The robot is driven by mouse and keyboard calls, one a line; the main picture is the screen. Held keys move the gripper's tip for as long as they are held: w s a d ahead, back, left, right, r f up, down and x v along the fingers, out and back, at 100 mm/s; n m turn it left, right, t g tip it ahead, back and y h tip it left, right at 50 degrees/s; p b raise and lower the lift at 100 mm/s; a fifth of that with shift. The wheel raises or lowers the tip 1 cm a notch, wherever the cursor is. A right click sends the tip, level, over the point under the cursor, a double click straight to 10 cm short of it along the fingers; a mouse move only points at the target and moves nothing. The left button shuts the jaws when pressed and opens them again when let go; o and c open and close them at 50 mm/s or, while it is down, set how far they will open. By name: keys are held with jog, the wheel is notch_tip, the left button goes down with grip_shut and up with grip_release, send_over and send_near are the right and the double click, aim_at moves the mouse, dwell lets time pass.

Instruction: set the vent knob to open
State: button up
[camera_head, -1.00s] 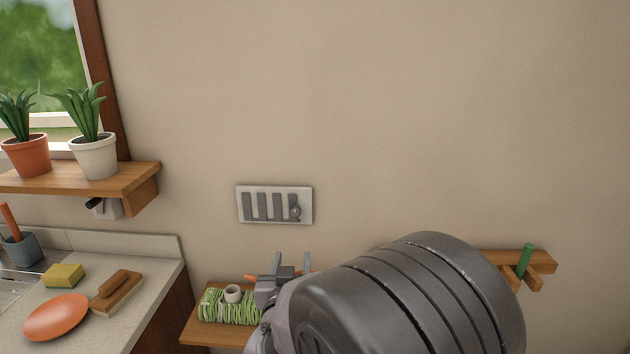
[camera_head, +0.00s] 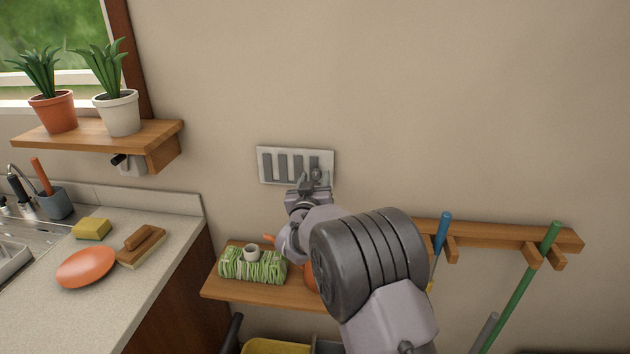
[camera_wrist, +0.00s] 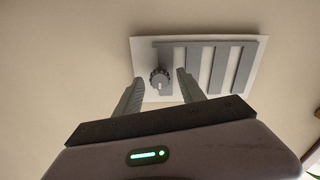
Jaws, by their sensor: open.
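The vent (camera_head: 283,165) is a pale plate with grey slats on the wall. Its small round knob (camera_head: 316,174) sits at the right end in the head view, just above my gripper (camera_head: 309,188). In the wrist view the vent plate (camera_wrist: 249,71) appears turned, and the knob (camera_wrist: 160,78) shows as a dark ridged dial with a light mark on its lower edge. My gripper (camera_wrist: 157,91) is open there, with a finger on each side of the knob in the picture. I cannot tell how far the fingertips are from it, and no contact is visible.
A wooden rail (camera_head: 480,236) with hung tools is at right. A plant shelf (camera_head: 60,139) and counter (camera_head: 185,229) stand left. The wall above the vent is clear.

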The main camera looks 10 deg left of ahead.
jog(key=shift+c, duration=0.2)
grip_shut()
dwell(1.3)
